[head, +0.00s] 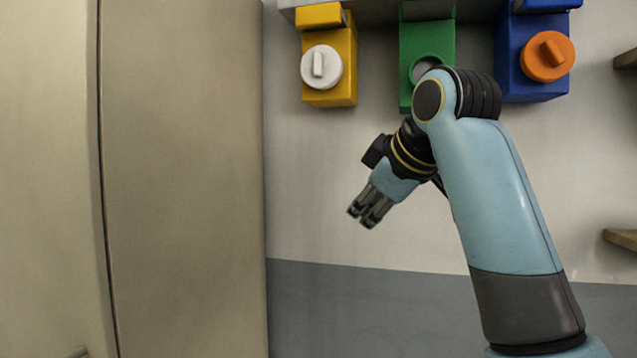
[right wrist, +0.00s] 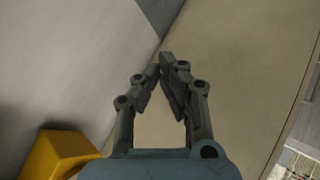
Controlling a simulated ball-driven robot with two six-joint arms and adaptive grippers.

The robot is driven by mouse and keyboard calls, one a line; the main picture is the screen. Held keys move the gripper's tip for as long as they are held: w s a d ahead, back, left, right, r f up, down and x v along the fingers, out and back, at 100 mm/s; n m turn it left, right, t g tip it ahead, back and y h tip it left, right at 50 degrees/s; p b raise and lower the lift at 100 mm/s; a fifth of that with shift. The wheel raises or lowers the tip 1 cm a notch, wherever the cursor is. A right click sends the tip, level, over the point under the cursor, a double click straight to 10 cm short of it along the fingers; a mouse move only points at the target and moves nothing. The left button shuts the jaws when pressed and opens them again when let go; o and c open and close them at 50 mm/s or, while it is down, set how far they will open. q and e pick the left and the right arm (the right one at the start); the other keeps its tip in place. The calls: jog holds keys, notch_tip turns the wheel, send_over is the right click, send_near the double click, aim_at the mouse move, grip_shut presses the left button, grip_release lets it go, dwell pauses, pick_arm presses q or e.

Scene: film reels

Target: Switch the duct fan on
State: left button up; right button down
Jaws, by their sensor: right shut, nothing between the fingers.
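Three switch boxes are mounted in a row high on the wall in the head view. The yellow box (head: 345,75) has a white round knob (head: 321,67) with an upright ridge. The green box (head: 428,42) has a round collar around a grey centre, partly hidden by my right arm. The blue box (head: 510,65) has an orange knob (head: 547,56) with a tilted ridge. I cannot tell which belongs to the duct fan. My right gripper (head: 368,217) is shut and empty, below the boxes and apart from them. Its closed fingertips (right wrist: 164,62) show in the right wrist view.
A tall beige cabinet (head: 180,180) fills the left of the head view. Wooden shelf ends (head: 622,239) jut in at the right edge. The wall below the yellow box is clear. A yellow block-like part (right wrist: 60,152) shows at lower left in the right wrist view.

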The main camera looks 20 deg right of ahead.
jog(key=w+a+r+n+t+y, duration=0.1)
jog(key=w+r+n+t, duration=0.1)
jog(key=r, duration=1.1)
jog(key=w+a+r+n+t, duration=0.1)
jog(key=a+r+n, duration=0.15)
jog(key=r, duration=0.95)
jog(key=s+r+n+t, duration=0.1)
jog(key=s+r+n, duration=0.1)
jog(key=r, duration=0.8)
jog(key=s+a+r+n+t+y, duration=0.1)
jog(key=s+r+n, duration=0.2)
jog(key=r, duration=0.8)
jog(key=shift+s+a+t+y, duration=0.25)
jog(key=shift+s+t+y, duration=0.05)
jog(key=shift+s, duration=0.6)
jog(key=shift+w, duration=0.1)
jog(key=d+p+x, duration=0.2)
jog(key=p+x, duration=0.5)
jog(key=x, duration=0.5)
jog(key=shift+w+d, duration=0.4)
jog(key=shift+w, duration=0.2)
jog(key=shift+a+f, duration=0.1)
jog(key=shift+f, duration=0.05)
